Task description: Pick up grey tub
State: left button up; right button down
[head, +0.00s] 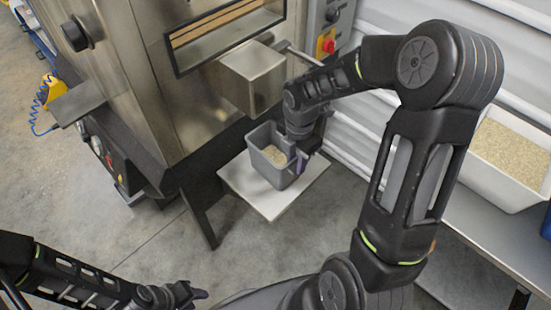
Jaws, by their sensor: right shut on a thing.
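The grey tub (268,169) stands at the middle of the head view, over a pale square shelf (265,202), below a steel box-shaped outlet on the machine. Tan granular substrate (274,155) lies inside it. My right gripper (298,160) is at the tub's right side, shut on its wall. The fingers are partly hidden by the wrist. I cannot tell whether the tub's base touches the shelf. My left gripper (198,294) is low at the bottom of the view, over the floor and away from the tub. Its finger opening is not clear.
The steel hopper machine (140,60) stands behind and left of the tub, with its outlet box (252,75) just above. A white bin (508,158) of substrate sits on a bench at the right. Open concrete floor lies at the left front.

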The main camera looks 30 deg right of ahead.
jog(key=shift+r, duration=0.2)
notch_tip(320, 180, up, 10)
jog(key=p, duration=0.2)
dwell(0.4)
jog(key=shift+f, duration=0.15)
dwell(0.7)
